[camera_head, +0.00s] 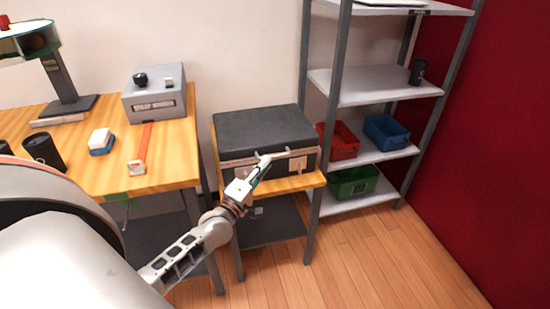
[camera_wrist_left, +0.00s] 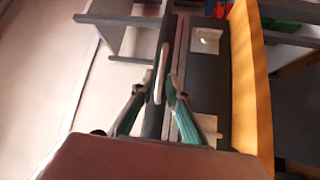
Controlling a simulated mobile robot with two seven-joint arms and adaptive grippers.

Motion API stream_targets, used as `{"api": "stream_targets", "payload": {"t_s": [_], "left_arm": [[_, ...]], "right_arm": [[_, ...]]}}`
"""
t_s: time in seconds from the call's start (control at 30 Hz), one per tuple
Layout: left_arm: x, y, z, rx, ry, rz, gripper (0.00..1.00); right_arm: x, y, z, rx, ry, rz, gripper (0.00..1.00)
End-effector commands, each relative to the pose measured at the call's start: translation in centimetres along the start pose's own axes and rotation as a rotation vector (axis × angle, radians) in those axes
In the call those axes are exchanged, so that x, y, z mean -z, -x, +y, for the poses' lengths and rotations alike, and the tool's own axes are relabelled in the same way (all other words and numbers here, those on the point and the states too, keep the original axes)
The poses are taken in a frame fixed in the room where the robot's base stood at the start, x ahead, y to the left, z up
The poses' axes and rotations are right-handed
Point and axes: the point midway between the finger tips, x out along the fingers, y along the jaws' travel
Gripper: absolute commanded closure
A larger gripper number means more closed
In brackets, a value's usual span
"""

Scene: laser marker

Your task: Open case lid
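The black case (camera_head: 265,128) sits on a small wooden side table. Its dark lid (camera_head: 255,122) lies flat and closed on the body, with a light seam along the front. My left gripper (camera_head: 264,168) is at the front of the case, near the seam. In the left wrist view, the case body (camera_wrist_left: 208,90) has a light square plate on it. A pale bar-shaped handle (camera_wrist_left: 160,73) lies between the teal fingertips of my left gripper (camera_wrist_left: 160,84). The fingers are apart, with narrow gaps seen beside the handle. My right gripper is not in view.
A grey shelf rack (camera_head: 375,85) with red (camera_head: 338,140), blue (camera_head: 386,132) and green (camera_head: 352,182) bins stands close to the right. A workbench (camera_head: 175,163) with a grey box (camera_head: 155,95) is at left. Wall is behind the case; space above the lid is clear.

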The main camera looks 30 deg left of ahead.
Motion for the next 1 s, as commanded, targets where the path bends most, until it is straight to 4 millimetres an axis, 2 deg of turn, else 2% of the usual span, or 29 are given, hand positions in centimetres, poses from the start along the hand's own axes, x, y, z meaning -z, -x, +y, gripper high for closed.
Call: {"api": "stream_targets", "payload": {"t_s": [0.2, 0.4, 0.7, 0.73, 0.8, 1.0], "left_arm": [[-0.1, -3.3, -0.1, 0.001, -0.001, -0.001, 0.85], [-0.1, -4.9, -0.2, 0.003, -0.002, -0.002, 0.85], [-0.1, -5.1, -0.1, 0.003, -0.003, -0.002, 0.85], [-0.1, -5.1, -0.1, 0.003, -0.003, -0.002, 0.88], [-0.1, -5.1, -0.1, 0.003, -0.004, -0.002, 1.00], [-0.1, -5.1, -0.1, 0.002, -0.004, -0.002, 1.00]], "right_arm": [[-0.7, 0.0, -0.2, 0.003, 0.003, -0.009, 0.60], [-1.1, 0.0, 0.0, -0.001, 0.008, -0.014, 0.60], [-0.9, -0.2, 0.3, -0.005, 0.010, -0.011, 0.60], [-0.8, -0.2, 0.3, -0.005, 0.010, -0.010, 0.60], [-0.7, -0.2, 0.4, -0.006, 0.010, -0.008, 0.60], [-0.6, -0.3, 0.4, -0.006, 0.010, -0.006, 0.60]]}}
